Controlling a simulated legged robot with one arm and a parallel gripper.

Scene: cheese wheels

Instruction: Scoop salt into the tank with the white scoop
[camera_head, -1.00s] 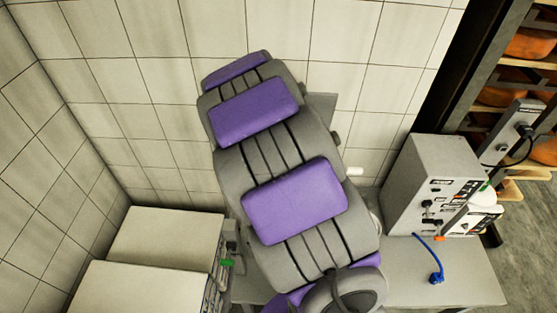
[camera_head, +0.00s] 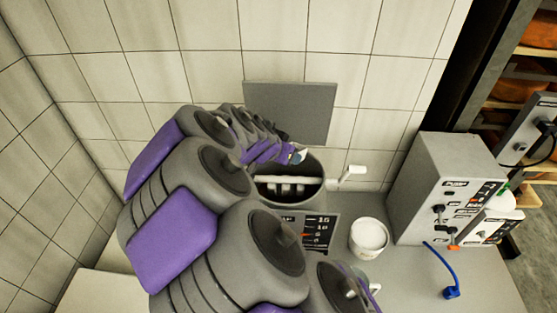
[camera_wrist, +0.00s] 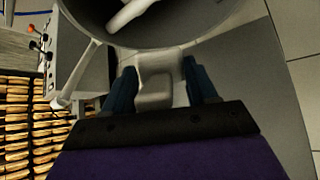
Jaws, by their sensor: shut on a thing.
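The tank (camera_head: 262,199) is an open grey round vessel at the centre of the head view, with a white bar (camera_head: 285,181) inside. Its rim also fills the top of the wrist view (camera_wrist: 195,32). My gripper (camera_head: 292,157) is at the tank's back left rim. In the wrist view its two dark blue fingers (camera_wrist: 162,88) are shut on a pale, shaded handle-like piece, which I take for the white scoop (camera_wrist: 158,72). The scoop's bowl, and any salt in it, cannot be made out. A white tub (camera_head: 368,238) with white contents stands to the right of the tank.
A flat grey panel (camera_head: 290,112) stands up behind the tank. A white lever (camera_head: 350,173) sticks out to the tank's right. A grey control box (camera_head: 437,185) with knobs and a blue cable (camera_head: 447,280) stands on the right. Cheese shelves are beyond it. A tiled wall closes the back.

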